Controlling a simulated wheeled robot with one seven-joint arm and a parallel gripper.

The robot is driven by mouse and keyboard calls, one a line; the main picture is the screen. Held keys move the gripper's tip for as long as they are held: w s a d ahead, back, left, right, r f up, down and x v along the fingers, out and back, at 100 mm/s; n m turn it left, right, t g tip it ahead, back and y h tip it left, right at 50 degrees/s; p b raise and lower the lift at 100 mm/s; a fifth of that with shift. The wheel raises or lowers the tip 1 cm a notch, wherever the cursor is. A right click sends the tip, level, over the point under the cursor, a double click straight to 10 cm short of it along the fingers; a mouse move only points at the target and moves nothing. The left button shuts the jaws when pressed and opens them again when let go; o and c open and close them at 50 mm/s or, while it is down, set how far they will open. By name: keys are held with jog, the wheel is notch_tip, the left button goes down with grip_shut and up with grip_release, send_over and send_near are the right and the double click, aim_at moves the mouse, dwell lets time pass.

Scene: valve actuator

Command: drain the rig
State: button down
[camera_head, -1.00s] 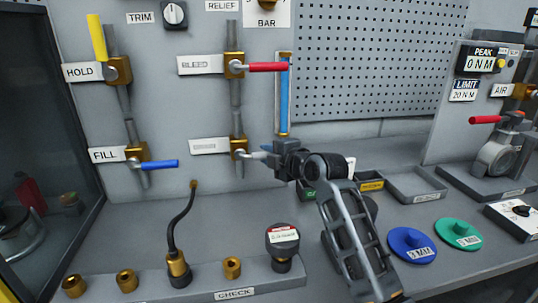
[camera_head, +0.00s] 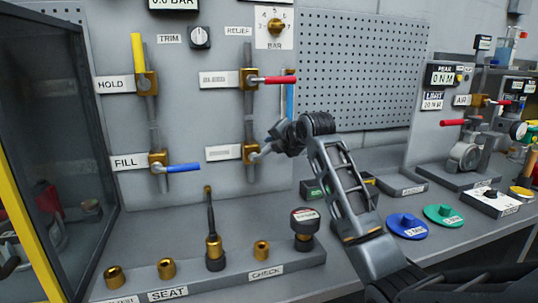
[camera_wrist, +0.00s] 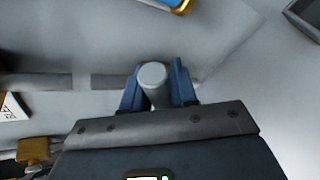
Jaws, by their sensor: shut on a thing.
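My gripper (camera_head: 268,147) is at the lower right valve (camera_head: 250,153) on the grey panel, beside a white label (camera_head: 223,152) whose text I cannot read. In the wrist view its blue fingers (camera_wrist: 158,92) are shut around a grey, round-ended lever (camera_wrist: 153,75). The lever's exact angle is partly hidden by the gripper. Above it, the bleed valve (camera_head: 249,78) has a red lever pointing right. On the left, the HOLD valve (camera_head: 147,83) has a yellow lever pointing up, and the FILL valve (camera_head: 158,158) has a blue lever pointing right.
A blue sight tube (camera_head: 290,98) stands just behind my gripper. A brass relief knob (camera_head: 276,27) and a TRIM knob (camera_head: 200,37) are above. Brass fittings and a black hose (camera_head: 212,225) stand on the bench rail. Blue (camera_head: 407,226) and green (camera_head: 444,215) discs lie at right.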

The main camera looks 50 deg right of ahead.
jog(key=shift+w+a+r+n+g+h+p, duration=0.55)
jog(key=shift+a+r+n+h+p, duration=0.25)
jog(key=shift+n+p, duration=0.3)
jog(key=shift+w+a+r+n+g+h+p, duration=0.6)
jog(key=shift+a+n+h+p, duration=0.3)
jog(key=shift+n, duration=0.4)
jog(key=c, duration=1)
grip_release()
jog(key=shift+r, duration=0.1)
jog(key=shift+s+d, duration=0.1)
